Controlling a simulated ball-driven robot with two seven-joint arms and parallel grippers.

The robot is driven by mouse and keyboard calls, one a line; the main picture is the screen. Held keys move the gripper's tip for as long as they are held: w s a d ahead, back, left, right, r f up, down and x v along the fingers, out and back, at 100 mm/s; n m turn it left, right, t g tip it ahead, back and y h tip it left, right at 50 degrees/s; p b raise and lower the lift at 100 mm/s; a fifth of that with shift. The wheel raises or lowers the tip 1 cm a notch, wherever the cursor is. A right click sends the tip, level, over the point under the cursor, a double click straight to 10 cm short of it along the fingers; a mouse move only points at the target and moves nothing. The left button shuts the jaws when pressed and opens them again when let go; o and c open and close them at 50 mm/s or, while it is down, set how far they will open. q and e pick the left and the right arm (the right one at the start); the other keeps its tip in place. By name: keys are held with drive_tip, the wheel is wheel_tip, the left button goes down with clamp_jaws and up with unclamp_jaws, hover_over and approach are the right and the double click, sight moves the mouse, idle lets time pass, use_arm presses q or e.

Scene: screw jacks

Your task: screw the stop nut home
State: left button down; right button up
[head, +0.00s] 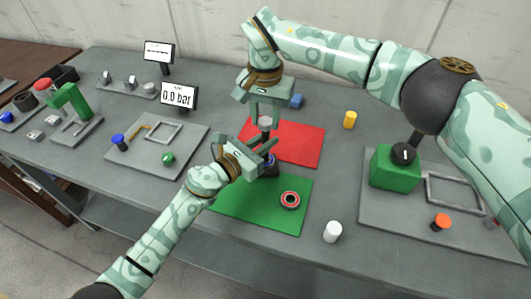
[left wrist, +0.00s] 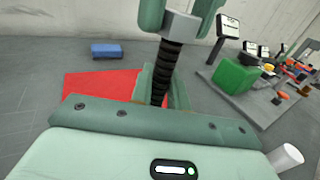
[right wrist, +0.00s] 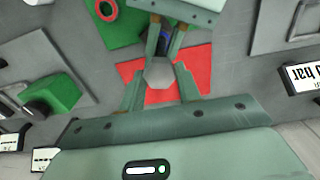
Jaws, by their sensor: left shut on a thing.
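A grey hex nut (head: 265,122), which looks like the stop nut, sits at the top of a black threaded screw (left wrist: 168,70). It also shows in the right wrist view (right wrist: 160,73). The dark blue lower part of the jack (head: 270,169) stands near where the red and green mats meet. My left gripper (head: 262,150) is shut on the jack, below the nut; its fingers partly hide what they grip. My right gripper (head: 266,120) points down from above. Its fingers are open, one on each side of the nut, with narrow gaps visible.
A white cylinder (head: 332,232), a yellow cylinder (head: 349,120) and a blue block (head: 297,101) stand around the mats. Fixture plates lie left and right, one with a green box (head: 393,172).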

drive_tip(key=m, duration=0.6)
drive_tip(key=shift+m, duration=0.3)
drive_tip(key=m, duration=2.4)
drive_tip(key=shift+m, duration=0.3)
drive_tip(key=m, duration=1.2)
drive_tip(key=shift+f, duration=0.1)
drive_tip(key=m, duration=0.3)
drive_tip(key=shift+m, duration=0.3)
use_arm(q)
drive_tip(key=shift+a, duration=0.1)
use_arm(e)
drive_tip(key=m, duration=0.4)
drive_tip(key=o, duration=1.1)
drive_tip(key=shift+d, duration=0.1)
drive_tip(key=shift+c, duration=0.2)
